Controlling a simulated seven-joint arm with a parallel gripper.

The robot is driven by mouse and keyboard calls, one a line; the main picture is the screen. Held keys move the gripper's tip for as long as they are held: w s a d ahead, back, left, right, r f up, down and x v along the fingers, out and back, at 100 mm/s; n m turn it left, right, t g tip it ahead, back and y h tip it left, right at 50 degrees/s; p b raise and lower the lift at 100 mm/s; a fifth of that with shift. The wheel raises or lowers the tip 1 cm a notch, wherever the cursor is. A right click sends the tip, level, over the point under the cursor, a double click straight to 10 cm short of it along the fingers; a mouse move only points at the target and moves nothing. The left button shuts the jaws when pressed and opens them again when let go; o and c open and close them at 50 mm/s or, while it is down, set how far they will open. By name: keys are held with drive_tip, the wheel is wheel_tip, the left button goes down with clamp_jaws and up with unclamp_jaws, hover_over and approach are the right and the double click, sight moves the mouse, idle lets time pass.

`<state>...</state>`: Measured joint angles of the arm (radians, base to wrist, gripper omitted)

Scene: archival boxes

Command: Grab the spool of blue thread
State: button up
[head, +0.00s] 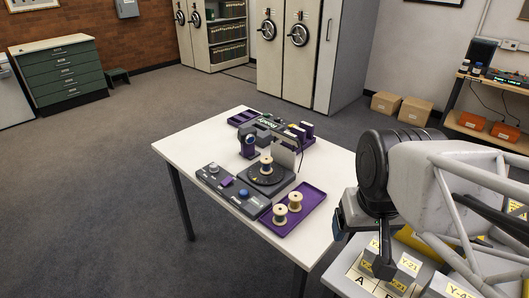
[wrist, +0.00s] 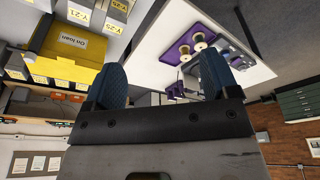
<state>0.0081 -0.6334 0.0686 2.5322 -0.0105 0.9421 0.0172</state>
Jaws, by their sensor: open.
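My gripper (wrist: 160,85) is open and empty in the wrist view, with two dark blue finger pads apart. In the head view my gripper (head: 362,246) is at the right, by the near right edge of the white table (head: 185,149). Two spools with pale thread, one (head: 280,213) and another (head: 295,202), stand upright in a purple tray (head: 310,196) on the table. I cannot make out a blue-thread spool on the table.
Grey boxes with yellow labels (head: 408,265) stand below my gripper. A control panel (head: 222,190) with a blue knob lies left of the tray. Purple racks (head: 300,133) stand at the table's back. Small items (head: 477,68) on the right shelf are too small to identify.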

sight(266, 165)
idle(0.3)
drive_tip(key=w+a+f+m+g+y, duration=0.1)
drive_tip(key=w+a+f+m+y, duration=0.2)
drive_tip(key=w, duration=0.6)
drive_tip(key=w+f+m+y, duration=0.2)
drive_tip(key=w+m, duration=0.2)
drive_tip(key=w, duration=0.5)
drive_tip(key=w+a+f+m+g+y, duration=0.1)
drive_tip(key=w+a+f+m+y, duration=0.2)
drive_tip(key=w, duration=0.6)
drive_tip(key=w+d+f+m+t+y, duration=0.1)
drive_tip(key=w+d+f+m, duration=0.1)
drive_tip(key=w+f+m, duration=0.2)
drive_tip(key=w+d+f+m+t+y, duration=0.2)
drive_tip(key=w+f+m, duration=0.2)
drive_tip(key=w+f, duration=0.4)
drive_tip(key=w+d+f+m+t+y, duration=0.1)
drive_tip(key=w+f+m, duration=0.3)
drive_tip(key=w, duration=0.5)
drive_tip(key=shift+w+d+f+y, duration=0.1)
drive_tip(key=shift+d+f+y, duration=0.1)
drive_tip(key=shift+d+f, duration=0.3)
drive_tip(key=shift+w+d+f+y, duration=0.1)
drive_tip(key=shift+d+f+y, duration=0.15)
drive_tip(key=shift+f, duration=0.45)
